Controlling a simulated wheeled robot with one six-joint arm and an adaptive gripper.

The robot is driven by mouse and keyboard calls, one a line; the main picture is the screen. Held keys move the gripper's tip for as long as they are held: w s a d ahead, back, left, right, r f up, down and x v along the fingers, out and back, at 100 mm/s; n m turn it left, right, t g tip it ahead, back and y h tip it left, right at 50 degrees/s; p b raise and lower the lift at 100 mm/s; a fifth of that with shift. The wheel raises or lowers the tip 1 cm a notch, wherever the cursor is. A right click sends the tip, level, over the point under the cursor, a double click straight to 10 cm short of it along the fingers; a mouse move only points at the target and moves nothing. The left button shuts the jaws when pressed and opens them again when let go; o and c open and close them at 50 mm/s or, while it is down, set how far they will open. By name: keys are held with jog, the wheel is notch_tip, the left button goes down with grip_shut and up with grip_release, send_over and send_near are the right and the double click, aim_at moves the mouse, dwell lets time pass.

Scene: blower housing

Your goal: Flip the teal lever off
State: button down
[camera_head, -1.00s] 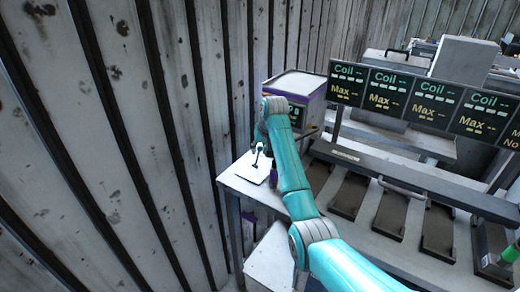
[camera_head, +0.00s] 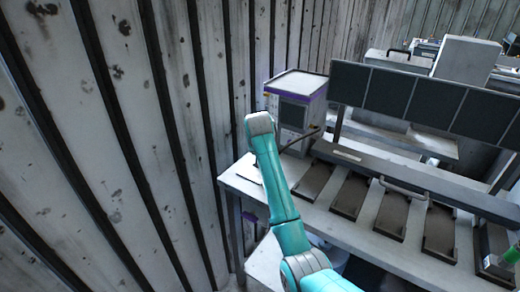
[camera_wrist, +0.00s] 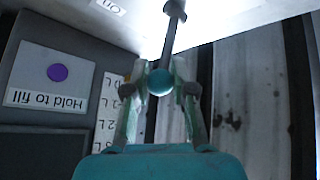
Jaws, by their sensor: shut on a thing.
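The teal lever's ball knob (camera_wrist: 160,82) sits between the fingertips of my gripper (camera_wrist: 161,92) in the wrist view. The gripper is shut on it. The lever's grey shaft (camera_wrist: 171,38) runs from the knob up to a dark round base at the top edge, on a bright white surface. A label reading "On", upside down, lies left of that base. In the head view my teal arm reaches over the left end of the bench and hides the gripper and the lever.
A grey panel with a purple button (camera_wrist: 57,72) labelled "Hold to fill" is left of the gripper. In the head view a purple-edged box (camera_head: 297,100) stands beside the arm. Dark screens (camera_head: 430,100) line the bench (camera_head: 370,225). A corrugated wall (camera_head: 120,150) stands close on the left.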

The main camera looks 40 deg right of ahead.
jog(key=a+h, duration=0.1)
jog(key=s+a+t+h, duration=0.1)
jog(key=h, duration=0.1)
jog(key=shift+a+f+n+t, duration=0.1)
jog(key=shift+a+n+t, duration=0.1)
jog(key=shift+n+t, duration=0.15)
jog(key=shift+s+a+f+n+t+h, duration=0.15)
jog(key=shift+a+n+t+h, duration=0.15)
jog(key=shift+a+t+h, duration=0.45)
jog(key=shift+s+a+f+n+t+h, duration=0.2)
jog(key=shift+a+n+h, duration=0.1)
jog(key=shift+h, duration=0.75)
jog(key=c, duration=0.9)
grip_release()
jog(key=shift+c, duration=0.2)
jog(key=v, duration=1.2)
jog(key=shift+a, duration=0.1)
